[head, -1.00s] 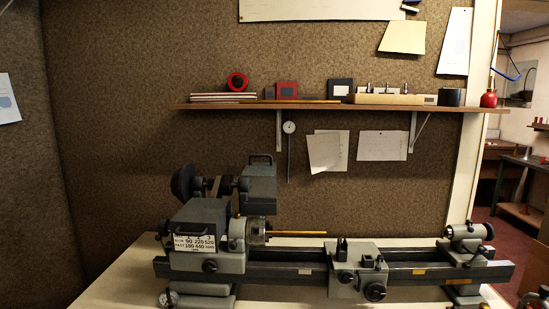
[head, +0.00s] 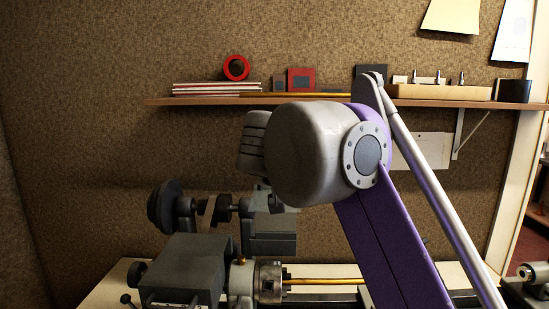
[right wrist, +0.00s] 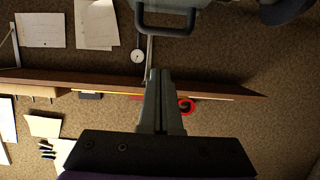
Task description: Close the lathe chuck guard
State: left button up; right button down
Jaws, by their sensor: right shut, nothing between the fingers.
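The lathe chuck guard (head: 270,242) is a dark grey box. It stands raised behind the chuck (head: 269,284), which is uncovered. In the right wrist view the guard's dark handle (right wrist: 165,31) shows at the top edge, with the grey guard body (right wrist: 170,4) behind it. My right gripper (right wrist: 158,73) is shut and empty, its fingertips pointing toward the handle and apart from it in the picture. In the head view my right arm covers part of the guard's top, and the fingertips cannot be made out. My left gripper is not in view.
The grey headstock (head: 182,268) sits left of the chuck. A brass rod (head: 325,282) sticks out of the chuck to the right. A wooden shelf (head: 215,101) with several items runs along the wall above. The tailstock (head: 540,274) is at the right edge.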

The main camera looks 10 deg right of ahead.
jog(key=x, duration=0.8)
jog(key=shift+w+p, duration=0.25)
jog(key=shift+p, duration=0.15)
jog(key=s+f, duration=0.1)
jog(key=s+a+f+b, duration=0.1)
jog(key=s, duration=0.1)
jog(key=shift+s, duration=0.1)
jog(key=shift+s+b, duration=0.15)
jog(key=shift+b, duration=0.15)
jog(key=shift+f, duration=0.15)
jog(key=shift+a, duration=0.1)
